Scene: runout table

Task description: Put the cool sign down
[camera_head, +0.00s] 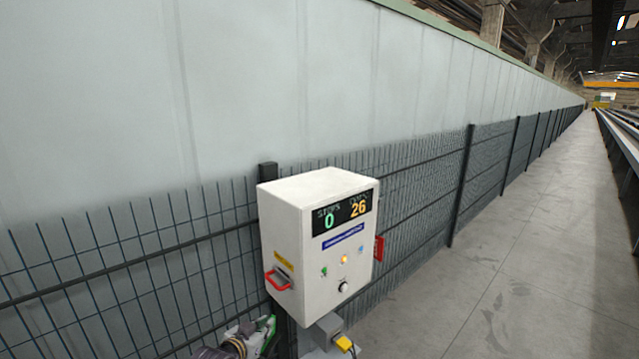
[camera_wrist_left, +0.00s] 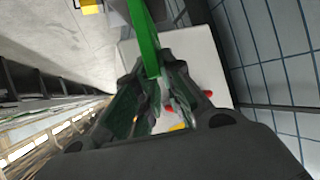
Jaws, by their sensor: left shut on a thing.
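My left gripper (camera_head: 262,338) is low in the head view, just below and left of the white control box (camera_head: 300,232). It is shut on a thin green thing, taken as the cool sign (camera_head: 270,328). In the left wrist view my left gripper (camera_wrist_left: 155,85) has its dark fingers around the green sign (camera_wrist_left: 143,35), which shows edge-on as a narrow strip. No lettering on the sign can be read. The fingers hide its lower part. The white box also shows behind the fingers in the left wrist view (camera_wrist_left: 205,60). My right gripper is not in view.
The control box has a red handle (camera_head: 278,281) on its left side and a display with 0 and 26. A red part (camera_head: 378,248) sits on its right. A grey thing with a yellow end (camera_head: 346,343) is below. Mesh fence (camera_head: 420,195) runs behind; the floor (camera_head: 530,260) at right is clear.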

